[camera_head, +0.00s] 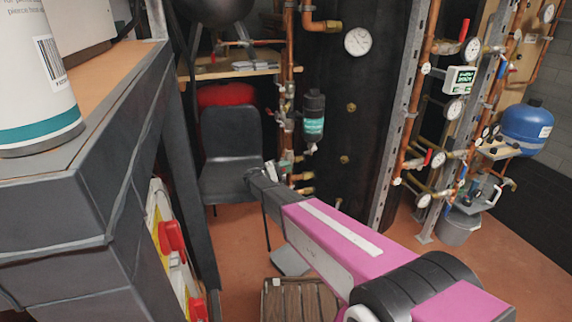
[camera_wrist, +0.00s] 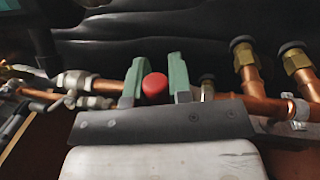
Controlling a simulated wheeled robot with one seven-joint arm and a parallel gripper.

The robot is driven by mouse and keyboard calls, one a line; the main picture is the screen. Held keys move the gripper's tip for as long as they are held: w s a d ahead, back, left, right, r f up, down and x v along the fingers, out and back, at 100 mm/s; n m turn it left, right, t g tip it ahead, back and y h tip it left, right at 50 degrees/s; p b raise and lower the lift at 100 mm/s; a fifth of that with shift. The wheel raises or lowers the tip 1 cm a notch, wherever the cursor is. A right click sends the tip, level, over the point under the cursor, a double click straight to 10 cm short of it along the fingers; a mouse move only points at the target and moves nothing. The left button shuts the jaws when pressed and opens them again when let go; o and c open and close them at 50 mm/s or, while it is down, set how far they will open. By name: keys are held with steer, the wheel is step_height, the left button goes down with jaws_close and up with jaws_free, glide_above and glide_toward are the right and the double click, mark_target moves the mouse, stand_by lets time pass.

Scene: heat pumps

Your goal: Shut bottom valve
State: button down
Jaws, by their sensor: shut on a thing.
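In the wrist view, a red valve handle (camera_wrist: 154,89) with a rounded end sits between the two green fingers of my gripper (camera_wrist: 156,78). The fingers are shut on it. The valve's body is hidden behind the gripper. Copper pipe (camera_wrist: 110,87) runs to either side of the fingers, with metal fittings (camera_wrist: 75,80) to the left. In the head view, my pink arm reaches to the low part of the copper pipework (camera_head: 287,105). My gripper (camera_head: 284,166) is small there, and the handle cannot be made out.
A dark chair (camera_head: 230,145) stands left of the pipework. A dark bench (camera_head: 95,190) with a white canister (camera_head: 35,90) fills the left. A wooden crate (camera_head: 300,300) is low in front. More pipes with gauges (camera_head: 453,110) and a blue tank (camera_head: 527,128) stand right.

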steer(key=shift+s+f+m, duration=0.1)
steer(key=shift+f+m, duration=0.55)
steer(key=shift+m, duration=0.25)
steer(key=shift+f, duration=0.1)
steer(key=c, duration=1)
jaws_free()
steer(key=shift+c, duration=0.2)
steer(key=shift+a, duration=0.15)
steer(key=v, duration=1)
steer(key=shift+a, duration=0.3)
